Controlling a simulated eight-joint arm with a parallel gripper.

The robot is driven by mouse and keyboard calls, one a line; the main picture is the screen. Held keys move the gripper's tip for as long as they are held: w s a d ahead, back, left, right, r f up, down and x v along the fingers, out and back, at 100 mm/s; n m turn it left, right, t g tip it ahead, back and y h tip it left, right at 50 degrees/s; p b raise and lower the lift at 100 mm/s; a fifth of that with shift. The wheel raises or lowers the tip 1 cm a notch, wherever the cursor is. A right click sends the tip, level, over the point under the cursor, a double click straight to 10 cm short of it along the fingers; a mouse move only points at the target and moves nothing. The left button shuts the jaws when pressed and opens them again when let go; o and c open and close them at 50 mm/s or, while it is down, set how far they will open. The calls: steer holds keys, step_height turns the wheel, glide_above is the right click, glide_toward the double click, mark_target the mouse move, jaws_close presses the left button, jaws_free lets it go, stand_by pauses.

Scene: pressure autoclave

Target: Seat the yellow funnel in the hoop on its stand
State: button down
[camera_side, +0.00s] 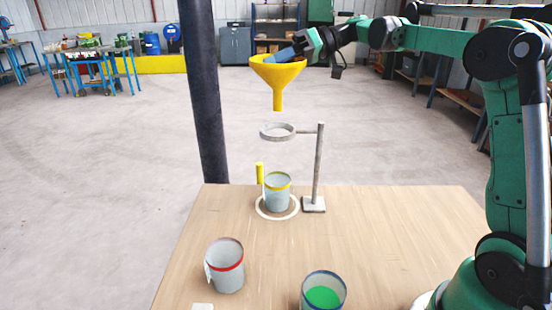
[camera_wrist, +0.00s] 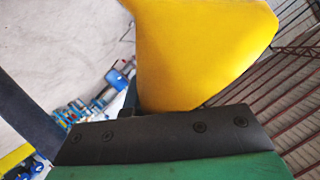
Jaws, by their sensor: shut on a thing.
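The yellow funnel (camera_side: 278,77) is upright in the air, spout down, above the hoop in the side view. My gripper (camera_side: 286,55) is shut on its right rim. The funnel also fills the upper part of the wrist view (camera_wrist: 195,50), against the dark gripper part (camera_wrist: 165,138). The grey hoop (camera_side: 264,134) is held level by its stand (camera_side: 319,165) on the table. The spout tip is a little above the hoop and apart from it, roughly over its middle in this view. The fingertips are partly hidden by the funnel rim.
A red-banded cup (camera_side: 225,266) and a cup of green liquid (camera_side: 323,292) stand nearer on the table (camera_side: 400,230). A dark post (camera_side: 205,90) rises at left.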

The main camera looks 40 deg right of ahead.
mark_target(277, 124)
steer(key=shift+f, duration=4.25)
steer(key=c, duration=0.7)
jaws_free()
steer(key=shift+o, duration=0.2)
steer(key=v, duration=0.5)
steer(key=shift+s+d+r, duration=0.1)
steer(key=shift+s+d, duration=0.05)
steer(key=shift+d, duration=0.05)
steer(key=shift+r, duration=0.1)
